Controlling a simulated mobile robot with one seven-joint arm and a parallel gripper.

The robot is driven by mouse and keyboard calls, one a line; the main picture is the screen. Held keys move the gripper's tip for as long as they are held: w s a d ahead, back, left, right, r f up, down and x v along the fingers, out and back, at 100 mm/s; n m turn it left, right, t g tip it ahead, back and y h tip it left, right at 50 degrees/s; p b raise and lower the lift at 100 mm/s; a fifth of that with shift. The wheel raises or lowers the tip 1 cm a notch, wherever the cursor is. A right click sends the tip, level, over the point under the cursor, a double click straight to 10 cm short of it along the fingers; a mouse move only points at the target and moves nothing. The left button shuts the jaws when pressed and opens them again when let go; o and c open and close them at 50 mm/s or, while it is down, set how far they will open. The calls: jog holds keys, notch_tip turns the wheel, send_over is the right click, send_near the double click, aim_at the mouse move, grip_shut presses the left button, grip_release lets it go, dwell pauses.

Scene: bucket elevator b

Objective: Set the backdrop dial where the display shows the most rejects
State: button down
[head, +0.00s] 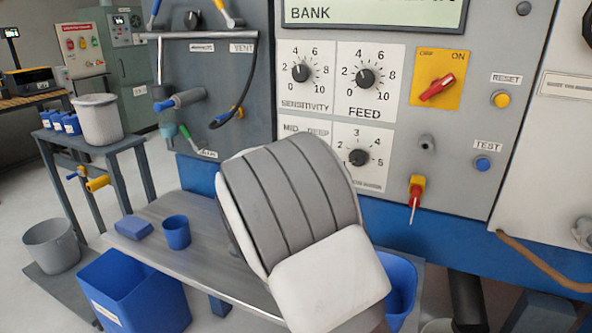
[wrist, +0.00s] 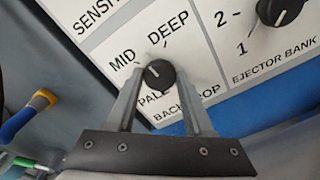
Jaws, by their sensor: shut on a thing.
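The backdrop dial (wrist: 161,78) is a small black knob on a white plate marked MID, DEEP and PALE. In the wrist view my gripper (wrist: 159,73) has one finger on each side of it and is shut on it. A pale mark on the knob faces the upper left, roughly between MID and DEEP; its exact setting is hard to tell. In the head view my arm hides the dial and the fingertips; only the top of its plate (head: 305,129) shows. The display (head: 380,12) is cut off at the top; only "BANK" reads clearly, with no reject count.
The ejector bank dial (head: 358,157) is close to the right. Sensitivity (head: 302,72) and feed (head: 365,78) dials sit above. A red switch (head: 437,87), yellow reset button (head: 501,99) and blue test button (head: 483,163) are further right. A shelf (head: 205,260) with a blue cup lies below.

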jog(key=m+b, duration=0.9)
jog(key=b, duration=0.4)
jog(key=shift+f, duration=0.1)
jog(key=shift+c, duration=1.4)
grip_release()
jog(key=p+v, duration=0.2)
jog(key=v, duration=1.5)
jog(key=shift+s, duration=0.2)
